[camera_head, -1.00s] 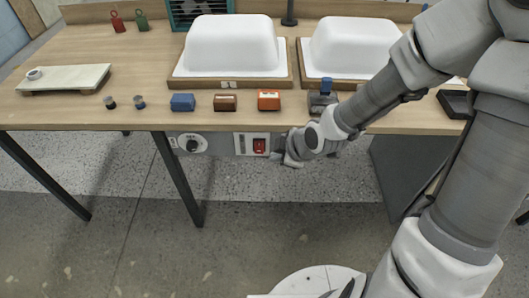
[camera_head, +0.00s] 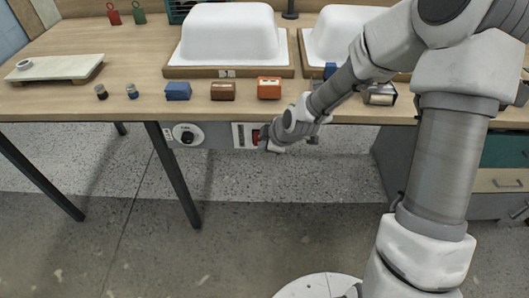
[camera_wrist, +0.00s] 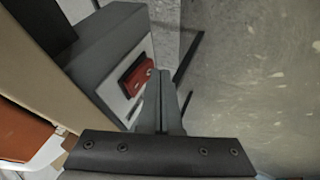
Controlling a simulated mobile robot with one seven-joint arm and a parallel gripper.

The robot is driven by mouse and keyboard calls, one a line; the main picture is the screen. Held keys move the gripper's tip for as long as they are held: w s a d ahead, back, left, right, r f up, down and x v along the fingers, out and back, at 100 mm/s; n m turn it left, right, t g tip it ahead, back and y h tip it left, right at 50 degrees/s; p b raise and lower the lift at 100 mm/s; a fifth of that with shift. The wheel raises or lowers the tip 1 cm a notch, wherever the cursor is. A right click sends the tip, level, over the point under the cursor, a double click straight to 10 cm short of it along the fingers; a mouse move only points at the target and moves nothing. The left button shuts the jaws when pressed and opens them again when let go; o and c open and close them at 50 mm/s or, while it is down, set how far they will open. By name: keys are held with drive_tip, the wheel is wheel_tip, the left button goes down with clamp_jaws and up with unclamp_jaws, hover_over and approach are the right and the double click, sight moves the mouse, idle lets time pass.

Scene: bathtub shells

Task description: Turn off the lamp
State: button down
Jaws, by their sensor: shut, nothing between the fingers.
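A red rocker switch (camera_head: 256,137) sits on a white plate in the grey panel under the table's front edge. In the wrist view the red switch (camera_wrist: 137,76) lies just left of my fingertips. My gripper (camera_head: 268,139) is shut and empty, with its tips at the right side of the switch; the fingers (camera_wrist: 158,78) show pressed together in the wrist view. Whether the tips touch the switch I cannot tell. The arm hides part of the switch plate in the head view. A dark stand (camera_head: 290,10) rises at the back of the table; I cannot tell whether it is the lamp.
A black round knob (camera_head: 187,136) is on the panel to the left. Two white tub shells (camera_head: 228,38) (camera_head: 345,35) rest in wooden frames. Blue, brown and orange blocks (camera_head: 178,91) (camera_head: 222,91) (camera_head: 269,88) line the front edge. The floor below is clear.

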drive_tip(key=shift+w, duration=0.25)
drive_tip(key=shift+w+f+t+b, duration=0.15)
drive_tip(key=shift+t+b, duration=0.15)
drive_tip(key=shift+b, duration=0.25)
drive_tip(key=shift+r+p, duration=0.65)
drive_tip(key=shift+r, duration=0.2)
